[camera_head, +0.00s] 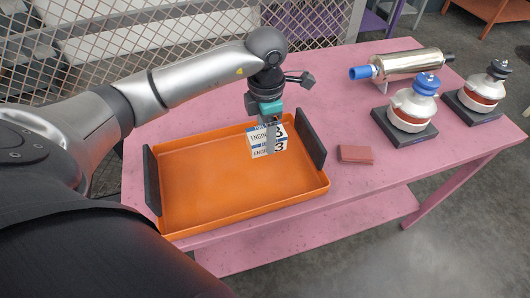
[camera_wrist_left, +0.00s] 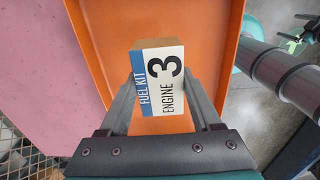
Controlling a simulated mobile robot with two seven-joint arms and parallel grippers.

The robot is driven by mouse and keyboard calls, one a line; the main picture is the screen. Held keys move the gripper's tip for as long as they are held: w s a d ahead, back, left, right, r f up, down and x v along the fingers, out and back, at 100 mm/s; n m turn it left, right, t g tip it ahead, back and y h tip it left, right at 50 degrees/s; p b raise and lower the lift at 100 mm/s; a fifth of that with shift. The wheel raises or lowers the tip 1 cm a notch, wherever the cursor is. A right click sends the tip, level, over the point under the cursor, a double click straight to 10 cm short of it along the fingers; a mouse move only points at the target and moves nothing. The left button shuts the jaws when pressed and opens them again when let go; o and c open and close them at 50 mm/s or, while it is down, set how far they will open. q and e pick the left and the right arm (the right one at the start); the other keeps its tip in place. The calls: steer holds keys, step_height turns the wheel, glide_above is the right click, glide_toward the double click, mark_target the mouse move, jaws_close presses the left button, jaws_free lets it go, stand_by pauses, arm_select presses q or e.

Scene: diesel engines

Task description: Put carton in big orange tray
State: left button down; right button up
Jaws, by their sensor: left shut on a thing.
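The carton (camera_head: 262,141) is a small white, blue and tan box marked "FUEL KIT ENGINE 3". My left gripper (camera_head: 271,125) is shut on it and holds it over the right back part of the big orange tray (camera_head: 200,212). The carton also shows between the fingers in the left wrist view (camera_wrist_left: 160,80), with the tray floor (camera_wrist_left: 110,30) behind it. I cannot tell whether the carton touches the tray. The tray is otherwise empty and has dark grips at both ends. My right gripper is not in view.
The tray stands on a pink table (camera_head: 340,195). A reddish block (camera_head: 356,154) lies right of the tray. A silver cylinder with a blue cap (camera_head: 405,65) and two white housings on dark bases (camera_head: 411,108) stand further right. A mesh fence (camera_head: 130,40) runs behind.

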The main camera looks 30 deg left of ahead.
arm_select(q)
steer(key=shift+f+b, duration=0.35)
steer(key=shift+f, duration=3.55)
steer(key=shift+c, duration=0.4)
jaws_free()
steer(key=shift+f, duration=0.15)
step_height(320, 180, up, 12)
steer(key=shift+r+p, duration=0.15)
steer(key=shift+p, duration=0.3)
